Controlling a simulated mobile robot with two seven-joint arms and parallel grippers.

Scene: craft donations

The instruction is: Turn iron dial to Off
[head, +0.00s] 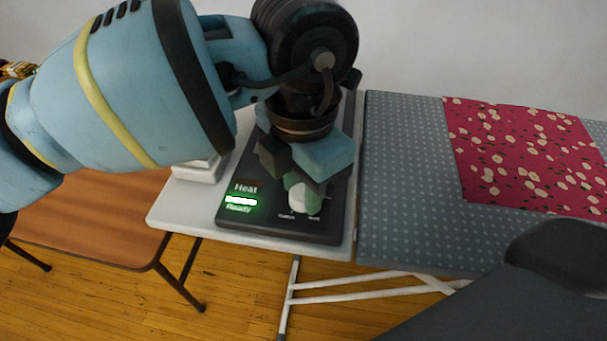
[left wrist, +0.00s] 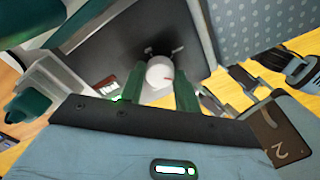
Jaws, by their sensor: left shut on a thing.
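The iron dial is a round white knob (head: 299,199) near the front right of a dark control panel (head: 283,229). In the left wrist view the white dial (left wrist: 159,72) shows between two green fingers, with a small red mark on its face. My left gripper (head: 304,192) reaches down from above and is shut on the dial. Small white labels beside the dial are too blurred to read. The panel's display (head: 241,203) shows "Heat", a lit green bar and "Ready". My right gripper is not in view.
The panel sits on a white stand (head: 172,217) beside a grey dotted ironing board (head: 400,190). A red floral cloth (head: 525,155) lies on the board. A brown table (head: 100,222) stands at left. My left arm hides the area behind the panel.

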